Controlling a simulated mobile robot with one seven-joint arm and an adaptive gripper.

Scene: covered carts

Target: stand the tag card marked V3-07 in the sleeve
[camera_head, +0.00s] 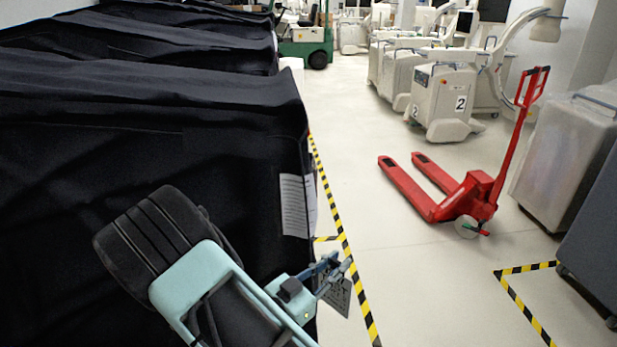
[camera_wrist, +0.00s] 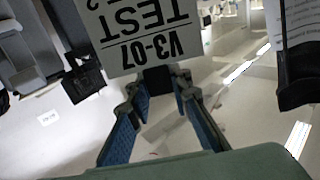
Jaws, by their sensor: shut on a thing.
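The tag card marked V3-07 (camera_wrist: 140,38) is white with black print, including TEST, and reads upside down in the wrist view. A dark block (camera_wrist: 155,79) shows at its edge between the fingers. My gripper (camera_wrist: 158,88) has blue-padded fingers and is shut on the card. In the head view my gripper (camera_head: 333,270) is beside the covered cart's right side, with the card (camera_head: 340,295) tilted below the fingers. A printed sheet (camera_head: 297,205) hangs on the cart above and left of the card. A dark holder (camera_wrist: 300,90) is at a sheet's edge in the wrist view; I cannot tell if it is the sleeve.
Black-covered carts (camera_head: 150,120) fill the left side. Yellow-black floor tape (camera_head: 340,230) runs along them. A red pallet jack (camera_head: 460,195) stands in the aisle, with white machines (camera_head: 445,100) behind it. Grey covered units (camera_head: 570,150) stand at the right.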

